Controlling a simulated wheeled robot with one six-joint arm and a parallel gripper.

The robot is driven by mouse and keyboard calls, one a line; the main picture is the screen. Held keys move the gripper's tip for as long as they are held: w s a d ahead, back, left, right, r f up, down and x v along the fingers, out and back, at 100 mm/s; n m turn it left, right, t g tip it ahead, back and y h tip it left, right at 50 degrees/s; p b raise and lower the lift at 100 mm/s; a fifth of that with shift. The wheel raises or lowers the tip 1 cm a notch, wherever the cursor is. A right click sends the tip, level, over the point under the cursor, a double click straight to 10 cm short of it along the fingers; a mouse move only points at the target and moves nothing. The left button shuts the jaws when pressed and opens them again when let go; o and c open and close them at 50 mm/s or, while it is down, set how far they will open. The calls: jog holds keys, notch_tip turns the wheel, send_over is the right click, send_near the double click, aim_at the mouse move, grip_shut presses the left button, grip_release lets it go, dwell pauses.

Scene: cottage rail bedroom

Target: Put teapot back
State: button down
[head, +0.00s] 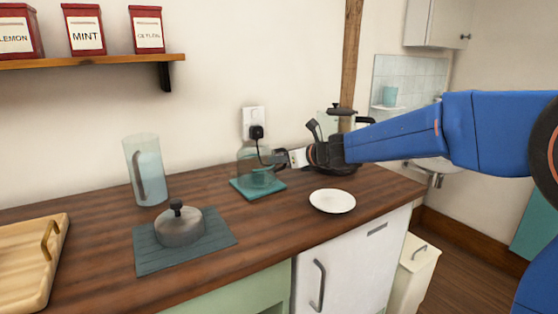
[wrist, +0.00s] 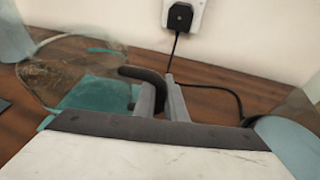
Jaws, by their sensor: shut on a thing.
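The clear glass teapot (head: 249,159) is at the back of the counter, over a small square teal mat (head: 242,189). I cannot tell whether its base touches the mat. My gripper (head: 284,158) reaches in from the right and is shut on the teapot's dark handle. In the wrist view, the glass body (wrist: 62,68) is at the left, and the handle (wrist: 140,73) runs to my fingertips (wrist: 163,92). The teal mat (wrist: 100,92) shows through and beside the glass.
A wall plug (head: 256,132) and its cord are close behind the teapot. A white saucer (head: 332,201) lies in front of my arm. A glass jug (head: 146,170), a grey lidded pot (head: 180,229) on a slatted mat and a wooden tray (head: 28,262) stand to the left. The front middle counter is clear.

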jog(key=c, duration=1.8)
grip_release()
jog(key=shift+f, duration=0.1)
jog(key=shift+d+r, duration=0.1)
jog(key=shift+r, duration=0.1)
jog(key=v, duration=1.1)
jog(key=shift+s+d+r, duration=0.15)
jog(key=shift+s+d, duration=0.05)
jog(key=shift+s, duration=0.15)
